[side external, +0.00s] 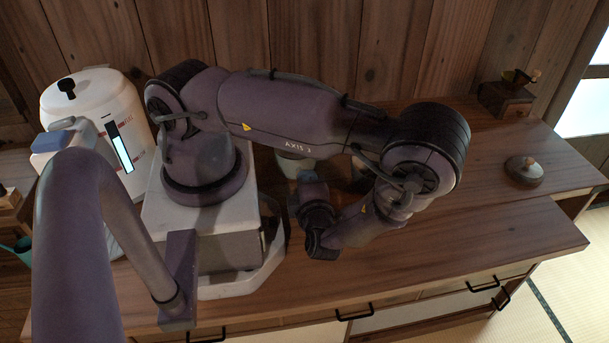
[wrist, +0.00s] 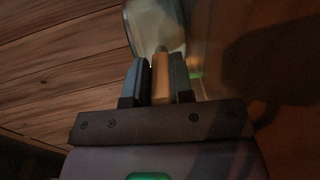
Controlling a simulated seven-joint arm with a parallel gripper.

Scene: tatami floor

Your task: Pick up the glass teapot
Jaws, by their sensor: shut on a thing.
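The glass teapot (wrist: 152,25) shows at the top of the wrist view as a pale, see-through body, cut off by the picture's edge. Its tan, wood-coloured handle (wrist: 161,80) lies between the two dark fingers of my gripper (wrist: 162,74). My gripper is shut on this handle. In the side view my arm covers most of the fingers and the teapot. A pale shape shows just under the arm there, but I cannot tell for sure what it is. I cannot tell whether the teapot's base touches the counter.
A white water boiler (side external: 92,105) stands at the left. A small lidded round pot (side external: 525,171) sits at the right on the wooden counter (side external: 480,225). The counter's right half is mostly clear.

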